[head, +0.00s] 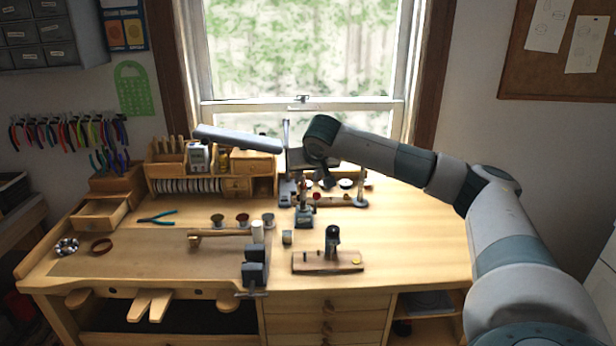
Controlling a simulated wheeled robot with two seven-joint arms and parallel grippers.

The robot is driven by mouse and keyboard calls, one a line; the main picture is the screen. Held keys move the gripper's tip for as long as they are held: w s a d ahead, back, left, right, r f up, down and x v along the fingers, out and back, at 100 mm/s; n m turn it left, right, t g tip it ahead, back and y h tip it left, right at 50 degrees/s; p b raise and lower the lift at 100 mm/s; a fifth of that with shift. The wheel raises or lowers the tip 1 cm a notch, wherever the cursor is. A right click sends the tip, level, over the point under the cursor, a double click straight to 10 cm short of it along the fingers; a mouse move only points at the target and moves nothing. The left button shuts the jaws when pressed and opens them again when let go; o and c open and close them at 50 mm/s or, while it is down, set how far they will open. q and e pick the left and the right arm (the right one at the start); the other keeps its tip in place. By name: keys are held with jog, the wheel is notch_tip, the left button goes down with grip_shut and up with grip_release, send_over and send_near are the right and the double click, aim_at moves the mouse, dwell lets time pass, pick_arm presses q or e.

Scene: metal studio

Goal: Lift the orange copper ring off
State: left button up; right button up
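My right arm reaches in from the right, and its gripper (326,180) points down above the back middle of the bench. The gripper is small and dark here, and I cannot tell whether its fingers are open or shut. Below it is a low stand (335,201) with small red and dark pieces, partly hidden. I cannot clearly pick out an orange copper ring there. A brown, copper-like ring (102,246) lies flat at the left of the bench, far from the gripper. My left gripper is not in view.
A long grey lamp head (238,139) extends left of my gripper. A wooden block (327,262) with a dark upright piece stands at the front middle. A dark vise (255,268) is at the front edge. Pliers (157,218) lie left. The bench's right side (420,240) is clear.

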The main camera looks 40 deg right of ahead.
aim_at(304, 184)
jog(key=b+x, duration=0.1)
jog(key=x, duration=0.1)
jog(key=shift+d+f, duration=0.1)
jog(key=shift+f, duration=0.15)
jog(key=shift+b+x, duration=0.45)
jog(key=shift+x, duration=1.3)
jog(key=shift+w, duration=0.15)
jog(key=c, duration=0.7)
jog(key=shift+r, duration=0.15)
jog(key=shift+r+p, duration=0.75)
jog(key=shift+r, duration=0.25)
